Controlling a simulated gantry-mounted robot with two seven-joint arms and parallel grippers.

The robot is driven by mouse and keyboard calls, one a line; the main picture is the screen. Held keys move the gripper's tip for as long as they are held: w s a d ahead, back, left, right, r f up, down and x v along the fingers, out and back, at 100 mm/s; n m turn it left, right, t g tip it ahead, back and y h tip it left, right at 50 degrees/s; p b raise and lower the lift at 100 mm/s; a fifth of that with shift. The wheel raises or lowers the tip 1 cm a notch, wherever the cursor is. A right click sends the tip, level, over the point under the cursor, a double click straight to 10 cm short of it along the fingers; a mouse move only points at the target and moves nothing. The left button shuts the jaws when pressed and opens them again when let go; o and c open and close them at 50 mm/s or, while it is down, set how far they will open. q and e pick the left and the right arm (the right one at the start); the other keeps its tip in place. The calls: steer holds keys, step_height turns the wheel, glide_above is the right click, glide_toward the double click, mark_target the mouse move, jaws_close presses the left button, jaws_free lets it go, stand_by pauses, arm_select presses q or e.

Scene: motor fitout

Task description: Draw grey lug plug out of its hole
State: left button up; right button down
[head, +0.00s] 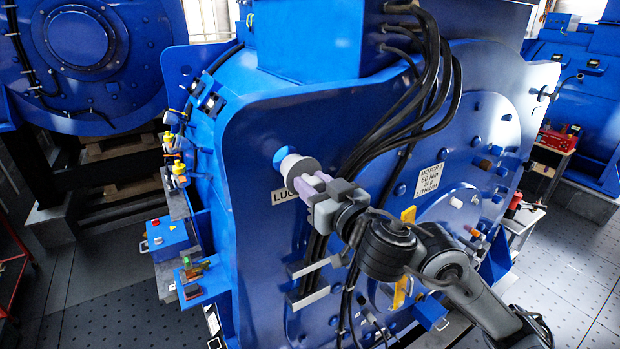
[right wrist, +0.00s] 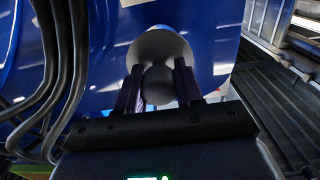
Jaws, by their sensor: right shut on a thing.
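The grey lug plug (head: 300,168) shows on the upper left of the big blue motor's face (head: 250,200), beside the LUG label. My right gripper (head: 314,187) is shut on it. In the right wrist view, the two dark fingers (right wrist: 157,88) flank the plug's round knob, with its wider pale disc (right wrist: 163,46) beyond them. A light blue round patch (head: 282,154), which looks like the lug hole or its rim, shows just up and left of the plug. The plug hides part of it. I cannot tell how much of the plug is inside. My left gripper is not in view.
Black cables (head: 425,110) hang down the motor face close to my right arm; they also show in the right wrist view (right wrist: 62,70). A small blue shelf (head: 200,285) juts out at lower left.

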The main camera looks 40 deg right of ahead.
mark_target(319, 190)
steer(key=shift+s+a+r+p, duration=0.1)
steer(key=shift+s+p, duration=0.1)
steer(key=shift+s, duration=0.3)
steer(key=shift+s+a+f+p, duration=0.1)
steer(key=shift+s+p, duration=0.15)
steer(key=shift+s, duration=0.3)
steer(key=shift+s+a+r+p, duration=0.1)
steer(key=shift+s+p, duration=0.1)
steer(key=shift+s, duration=0.3)
